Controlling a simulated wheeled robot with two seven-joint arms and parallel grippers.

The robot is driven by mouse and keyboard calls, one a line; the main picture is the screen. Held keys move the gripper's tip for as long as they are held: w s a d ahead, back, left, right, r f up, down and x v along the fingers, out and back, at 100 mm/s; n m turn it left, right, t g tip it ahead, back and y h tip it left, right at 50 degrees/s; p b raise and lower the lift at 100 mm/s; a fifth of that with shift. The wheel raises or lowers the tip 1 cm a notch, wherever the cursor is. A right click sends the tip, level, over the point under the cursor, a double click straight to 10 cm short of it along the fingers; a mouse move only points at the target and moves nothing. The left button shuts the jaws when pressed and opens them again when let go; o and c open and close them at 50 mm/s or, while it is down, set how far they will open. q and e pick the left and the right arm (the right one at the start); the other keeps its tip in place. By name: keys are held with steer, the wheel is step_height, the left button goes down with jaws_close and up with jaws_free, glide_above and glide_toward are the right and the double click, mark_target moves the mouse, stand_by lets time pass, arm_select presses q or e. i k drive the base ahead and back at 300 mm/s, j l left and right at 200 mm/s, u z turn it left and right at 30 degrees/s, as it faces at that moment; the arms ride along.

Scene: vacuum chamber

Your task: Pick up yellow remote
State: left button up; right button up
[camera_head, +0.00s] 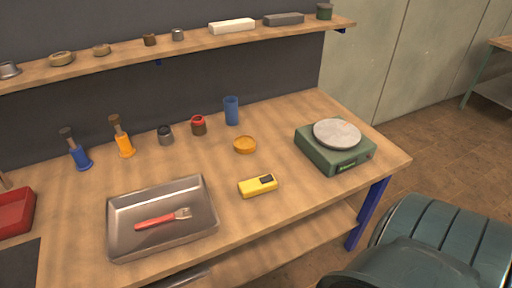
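The yellow remote (257,186) lies flat on the wooden workbench (290,215), just right of a metal tray and near the bench's front edge. It has a dark patch on its upper right end. Nothing touches it. Neither my left nor my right gripper is in the head camera view.
A metal tray (118,235) with a red-handled tool (160,220) is left of the remote. A green scale (335,154) stands to the right, a yellow-orange dish (244,145) and blue cup (231,110) behind. A shelf (120,58) runs along the back. Bare wood surrounds the remote.

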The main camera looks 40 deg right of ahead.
mark_target(249, 188)
steer(key=i+l, duration=0.1)
steer(key=i, duration=0.3)
steer(key=z, duration=1.55)
